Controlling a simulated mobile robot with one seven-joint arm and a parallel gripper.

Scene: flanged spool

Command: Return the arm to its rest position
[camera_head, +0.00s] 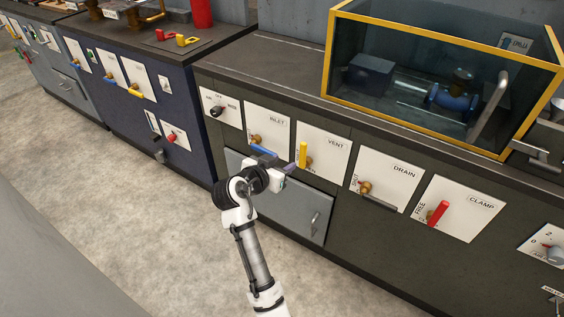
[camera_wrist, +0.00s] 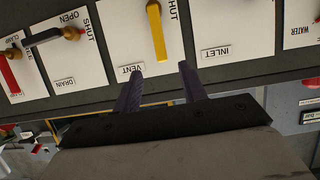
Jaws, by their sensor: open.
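My arm reaches up from the bottom of the head view. My gripper (camera_head: 279,162) is in front of the grey cabinet, near the INLET and VENT panels. In the wrist view, where the labels are upside down, its two dark purple fingers (camera_wrist: 160,78) are spread apart with nothing between them. The fingers point toward the yellow VENT handle (camera_head: 303,155), which stands vertical; it also shows in the wrist view (camera_wrist: 156,30). A gap to the handle seems visible in the wrist view. The blue INLET handle (camera_head: 263,150) lies close to my gripper in the head view.
The DRAIN panel (camera_head: 398,172) and red CLAMP handle (camera_head: 438,213) are to the right. A yellow-framed glass case (camera_head: 410,118) on the counter holds a blue flanged part (camera_head: 452,101). A grey drawer (camera_head: 310,222) is behind my wrist. Floor (camera_head: 140,215) is clear at left.

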